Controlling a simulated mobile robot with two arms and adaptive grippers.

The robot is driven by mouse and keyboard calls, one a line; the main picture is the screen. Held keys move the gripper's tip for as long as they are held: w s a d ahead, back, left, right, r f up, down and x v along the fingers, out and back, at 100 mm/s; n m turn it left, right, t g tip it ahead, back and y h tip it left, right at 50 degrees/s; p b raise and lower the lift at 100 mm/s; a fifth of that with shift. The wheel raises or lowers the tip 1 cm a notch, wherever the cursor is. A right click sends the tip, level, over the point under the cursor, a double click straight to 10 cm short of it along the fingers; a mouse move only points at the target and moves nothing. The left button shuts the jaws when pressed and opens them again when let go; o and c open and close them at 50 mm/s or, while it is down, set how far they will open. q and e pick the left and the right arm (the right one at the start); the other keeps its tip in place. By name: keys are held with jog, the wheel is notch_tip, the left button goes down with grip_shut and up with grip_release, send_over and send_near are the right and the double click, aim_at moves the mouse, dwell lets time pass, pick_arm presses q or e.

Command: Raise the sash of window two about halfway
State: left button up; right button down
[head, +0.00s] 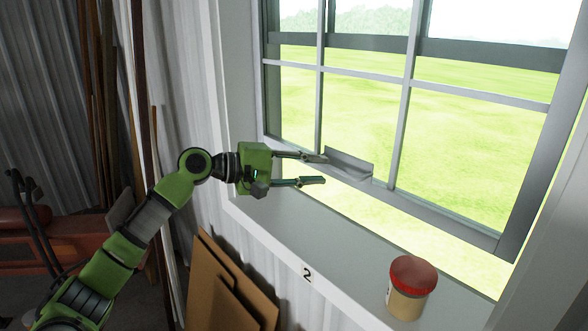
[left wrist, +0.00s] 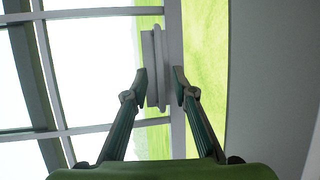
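Window two has a grey-framed sash (head: 405,110) with several panes. Grass shows in a gap between its bottom rail (head: 440,216) and the sill, so the sash stands slightly raised. A grey lift handle (head: 348,166) juts from the rail; it also shows in the left wrist view (left wrist: 153,65). My left gripper (head: 318,170) is open beside the handle's left end, one finger above the other. In the left wrist view, my left gripper's fingertips (left wrist: 160,82) are apart, with the handle and rail between or beyond them; contact cannot be told. My right gripper is not in view.
The white sill (head: 290,215) bears a black "2" on its front. A jar with a red lid (head: 411,275) stands on the sill at right. Brown boards (head: 222,290) lean below the sill. Timber strips (head: 140,90) lean against the corrugated wall at left.

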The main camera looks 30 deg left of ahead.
pick_arm(q)
jog(key=v, duration=0.6)
jog(key=shift+s+r, duration=0.1)
jog(key=shift+s, duration=0.05)
